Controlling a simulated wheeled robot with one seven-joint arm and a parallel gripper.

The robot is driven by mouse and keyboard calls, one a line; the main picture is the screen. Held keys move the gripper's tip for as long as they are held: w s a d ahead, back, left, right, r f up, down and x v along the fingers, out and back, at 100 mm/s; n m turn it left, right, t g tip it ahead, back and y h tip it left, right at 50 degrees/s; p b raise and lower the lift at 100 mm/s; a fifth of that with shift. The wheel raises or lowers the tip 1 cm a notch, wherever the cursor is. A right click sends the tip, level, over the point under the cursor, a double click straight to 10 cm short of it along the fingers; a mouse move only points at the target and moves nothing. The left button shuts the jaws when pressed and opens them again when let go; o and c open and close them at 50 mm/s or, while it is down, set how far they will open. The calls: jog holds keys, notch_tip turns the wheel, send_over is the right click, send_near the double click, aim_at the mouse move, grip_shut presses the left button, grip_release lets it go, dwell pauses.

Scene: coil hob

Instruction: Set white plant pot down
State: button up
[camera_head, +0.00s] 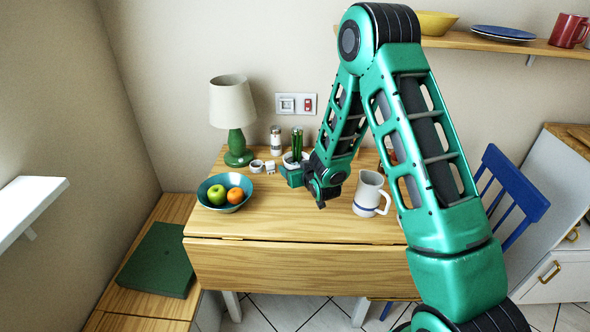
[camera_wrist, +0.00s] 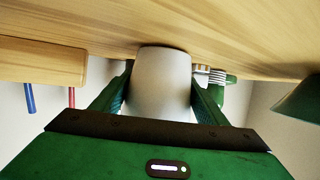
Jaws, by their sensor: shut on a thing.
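The white plant pot (camera_wrist: 158,85) is between the two fingers of my gripper (camera_wrist: 160,100), which is shut on it. In the head view, part of the pot (camera_head: 289,158) shows behind my gripper (camera_head: 292,174), with green upright stems above it. The pot is over the back part of the wooden table (camera_head: 290,227). In the wrist view, its end is close to the tabletop; I cannot tell whether it touches. My wrist hides part of the pot in the head view.
A teal bowl (camera_head: 212,203) with fruit, a green lamp (camera_head: 236,140), a shaker (camera_head: 276,140) and small white items (camera_head: 257,166) stand left of the pot. A white jug (camera_head: 369,194) stands to its right. The table's front is clear. A blue chair (camera_head: 515,187) is at right.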

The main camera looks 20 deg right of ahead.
jog(key=shift+f, duration=0.1)
jog(key=o, duration=1.5)
jog(key=shift+d, duration=0.1)
jog(key=v, duration=1.2)
